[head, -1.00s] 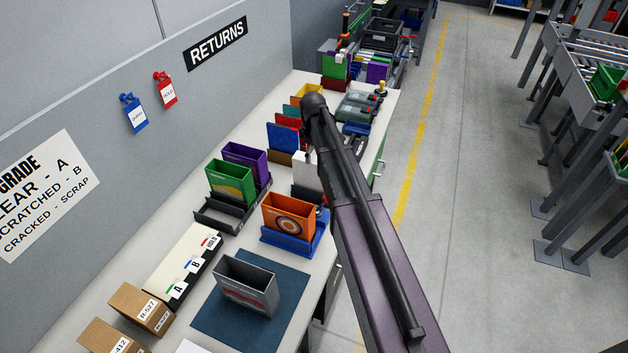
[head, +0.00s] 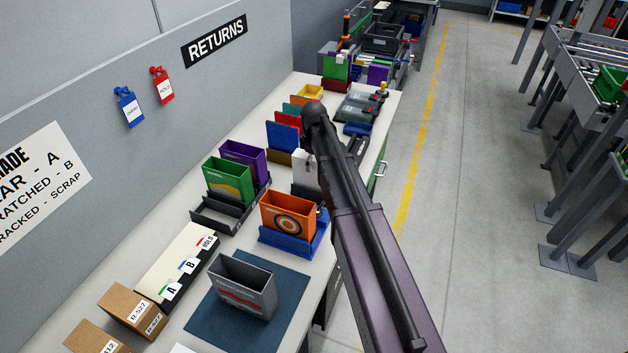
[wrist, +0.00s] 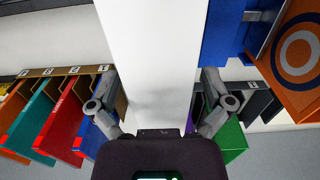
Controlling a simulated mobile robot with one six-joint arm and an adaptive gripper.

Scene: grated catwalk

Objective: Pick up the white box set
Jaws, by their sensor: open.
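The white box set (head: 303,172) stands upright on the bench in the head view, behind the orange box and partly hidden by my arm. In the wrist view the white box set (wrist: 150,55) is a broad plain white face running up the middle of the picture. My gripper (wrist: 158,100) is open, with one finger on each side of the white face. I cannot tell whether either finger touches it. In the head view my arm hides most of the gripper.
An orange box with a ring mark (head: 287,216) stands in a blue holder close by. Green (head: 228,180) and purple (head: 243,158) boxes stand to the left. A grey open box (head: 243,287) is on a dark mat (head: 205,325). A row of coloured boxes (wrist: 62,125) flanks the gripper.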

